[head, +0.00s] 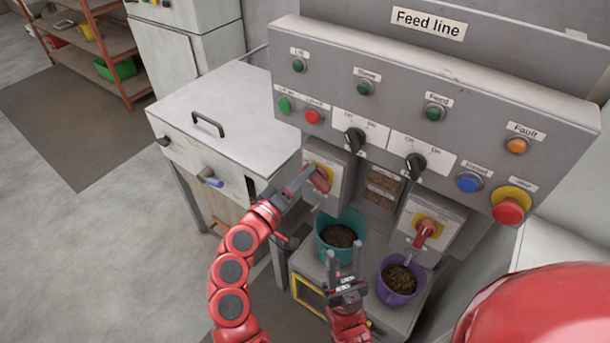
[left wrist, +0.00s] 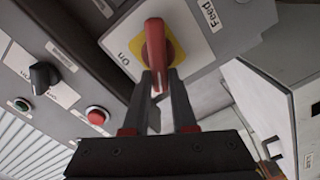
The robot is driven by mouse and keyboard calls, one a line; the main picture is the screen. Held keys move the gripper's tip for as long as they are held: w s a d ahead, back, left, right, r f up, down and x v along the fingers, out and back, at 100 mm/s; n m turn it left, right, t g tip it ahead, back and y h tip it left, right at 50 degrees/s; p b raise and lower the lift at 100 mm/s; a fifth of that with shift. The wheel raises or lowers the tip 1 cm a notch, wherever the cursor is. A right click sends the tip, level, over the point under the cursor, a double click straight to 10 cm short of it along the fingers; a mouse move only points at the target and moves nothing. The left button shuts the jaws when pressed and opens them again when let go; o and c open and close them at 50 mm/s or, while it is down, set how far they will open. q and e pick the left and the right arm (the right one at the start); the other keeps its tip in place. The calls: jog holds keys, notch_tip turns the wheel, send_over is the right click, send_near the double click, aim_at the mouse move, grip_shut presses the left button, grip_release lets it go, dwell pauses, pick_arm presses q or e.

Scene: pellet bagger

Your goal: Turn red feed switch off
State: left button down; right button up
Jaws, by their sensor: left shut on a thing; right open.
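The red feed switch (head: 321,179) is a red rotary handle on a yellow plate, on a grey box at the left of the panel. In the left wrist view the red handle (left wrist: 155,42) stands between my left fingertips, with the words "On" and "Feed" beside it. My left gripper (head: 306,181) is shut on this handle, also seen in the left wrist view (left wrist: 160,82). The handle's exact setting is hard to tell. My right gripper (head: 346,262) is open and empty, low in front of the teal bucket.
A second red switch (head: 425,232) sits on a yellow plate to the right. A teal bucket (head: 328,222) and a purple bucket (head: 412,291) hold dark pellets below. Black selector knobs (head: 354,140), buttons and a red stop button (head: 508,211) are on the panel. A white cabinet (head: 235,120) stands left.

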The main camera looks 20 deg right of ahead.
pick_arm(q)
jog(key=shift+d+f+n+p, duration=0.1)
jog(key=shift+f+n+p, duration=0.3)
jog(key=shift+n, duration=1.1)
jog(key=shift+f+n+p, duration=0.1)
jog(key=shift+f+n, duration=0.5)
jog(key=shift+n, duration=0.9)
jog(key=shift+s, duration=0.1)
jog(key=c, duration=0.7)
grip_release()
jog(key=shift+r, duration=0.25)
